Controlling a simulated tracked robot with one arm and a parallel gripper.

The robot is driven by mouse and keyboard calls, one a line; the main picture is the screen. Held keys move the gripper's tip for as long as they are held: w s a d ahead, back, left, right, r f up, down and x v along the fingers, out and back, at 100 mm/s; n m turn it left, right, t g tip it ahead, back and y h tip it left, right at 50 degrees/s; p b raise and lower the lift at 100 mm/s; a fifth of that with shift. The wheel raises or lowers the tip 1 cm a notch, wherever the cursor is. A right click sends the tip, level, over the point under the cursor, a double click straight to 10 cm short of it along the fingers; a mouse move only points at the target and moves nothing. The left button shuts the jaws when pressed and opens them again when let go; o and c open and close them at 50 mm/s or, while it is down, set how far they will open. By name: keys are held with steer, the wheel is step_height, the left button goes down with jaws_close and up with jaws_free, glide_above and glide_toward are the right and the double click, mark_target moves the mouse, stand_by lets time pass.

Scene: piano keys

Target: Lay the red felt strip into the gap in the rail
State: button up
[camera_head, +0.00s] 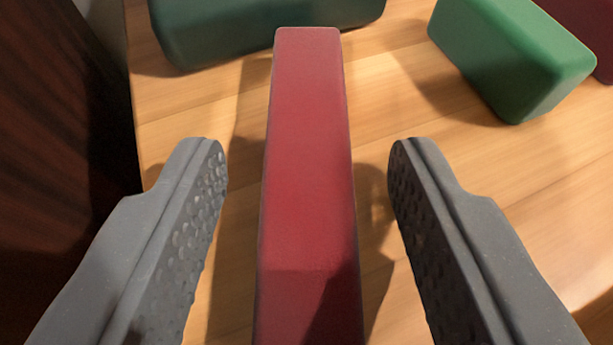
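The red felt strip (308,170) is a long dark-red bar in the middle of the view, running from the bottom edge up towards the dark green block. My gripper (307,160) is open, with one grey textured finger on each side of the strip. Clear gaps show between the strip and both fingers, so neither touches it. The near end of the strip is cut off by the bottom edge of the view. I cannot make out the rail or its gap.
The strip is over a light wooden surface (400,85). A dark green block (260,25) lies beyond its far end. A brighter green block (510,60) is at the upper right, with a dark red piece (590,25) behind it. A dark brown surface (50,130) borders the left.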

steer(key=shift+s+d+f, duration=0.1)
steer(key=shift+s+f, duration=0.15)
steer(key=shift+f, duration=0.55)
steer(key=shift+r, duration=0.25)
steer(key=shift+s+r, duration=0.2)
steer(key=shift+r, duration=0.05)
steer(key=p+v, duration=0.1)
steer(key=v, duration=0.6)
steer(key=r+p+v, duration=0.1)
steer(key=v, duration=0.3)
steer(key=shift+r+p, duration=0.2)
steer(key=shift+p, duration=0.1)
steer(key=shift+w, duration=0.1)
